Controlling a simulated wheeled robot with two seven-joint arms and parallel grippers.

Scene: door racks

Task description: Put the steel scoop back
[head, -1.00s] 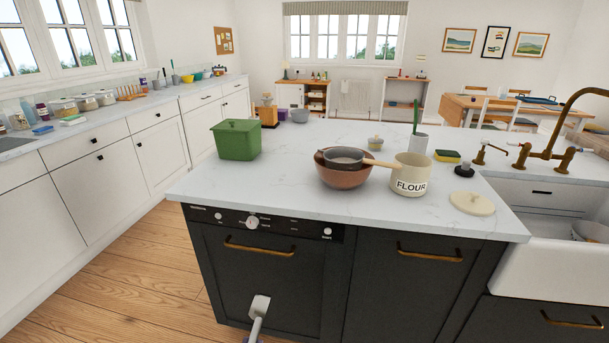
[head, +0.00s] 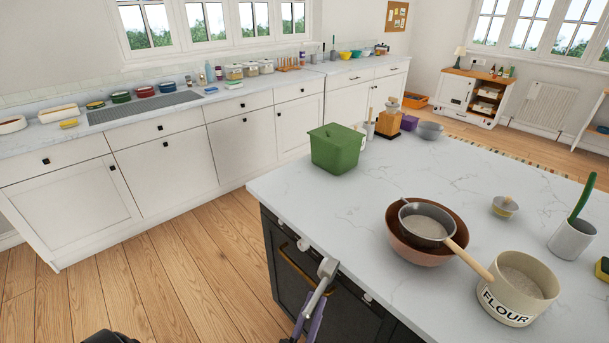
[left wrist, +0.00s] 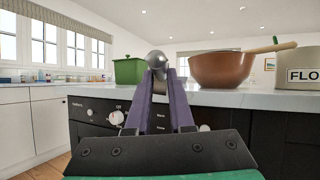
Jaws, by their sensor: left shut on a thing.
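The steel scoop (head: 326,270) is shut in my left gripper (head: 315,306), at the front edge of the island by the dark cabinet fronts. In the left wrist view its rounded grey end (left wrist: 157,60) stands up beyond the purple fingers (left wrist: 160,75); the rest of it is mostly hidden. The cream FLOUR canister (head: 507,306) stands open on the island, with pale flour (head: 522,283) inside. My right gripper is not in view.
A grey sieve or pan (head: 427,208) rests in a copper bowl (head: 398,243); its wooden handle reaches the canister's rim. A green lidded bin (head: 335,150) stands at the back left of the island (head: 345,205). The countertop between is clear.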

